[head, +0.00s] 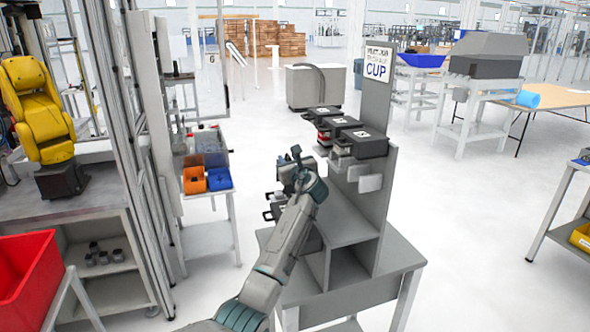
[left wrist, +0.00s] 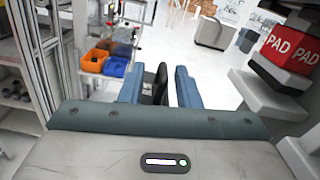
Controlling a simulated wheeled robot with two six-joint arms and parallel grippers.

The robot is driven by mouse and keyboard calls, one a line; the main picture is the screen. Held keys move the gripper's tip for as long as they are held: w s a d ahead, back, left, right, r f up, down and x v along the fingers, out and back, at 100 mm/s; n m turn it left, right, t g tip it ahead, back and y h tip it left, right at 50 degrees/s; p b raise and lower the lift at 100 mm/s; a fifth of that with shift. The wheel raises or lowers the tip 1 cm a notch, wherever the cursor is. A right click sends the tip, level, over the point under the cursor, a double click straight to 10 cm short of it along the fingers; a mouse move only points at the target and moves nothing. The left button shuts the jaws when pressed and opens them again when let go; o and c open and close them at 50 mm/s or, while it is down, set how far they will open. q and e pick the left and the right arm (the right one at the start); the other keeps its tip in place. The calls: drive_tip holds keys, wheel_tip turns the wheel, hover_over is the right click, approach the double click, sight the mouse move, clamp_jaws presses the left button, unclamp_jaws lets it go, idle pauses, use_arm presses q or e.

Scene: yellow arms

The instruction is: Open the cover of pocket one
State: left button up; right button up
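The grey stand (head: 390,205) carries a row of black pocket covers, a far one (head: 320,112), a middle one (head: 338,122) and a near one (head: 364,142). All lie flat, with small white marks too small to read, so I cannot tell which is pocket one. A red block marked PAD (left wrist: 290,48) shows beside the stand's grey parts in the left wrist view. My left gripper (head: 292,164) is left of and below the covers, apart from them. Its two blue fingers (left wrist: 158,82) are spread, with a dark upright piece between them that I cannot identify. My right gripper is out of view.
Orange (head: 194,180) and blue (head: 219,179) bins sit on a side table at left. A red bin (head: 25,272) is at lower left. The floor right of the stand is clear.

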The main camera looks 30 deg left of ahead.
use_arm(q)
drive_tip(key=b+v, duration=0.2)
drive_tip(key=v, duration=0.6)
drive_tip(key=shift+d, duration=0.2)
drive_tip(key=shift+s, duration=0.1)
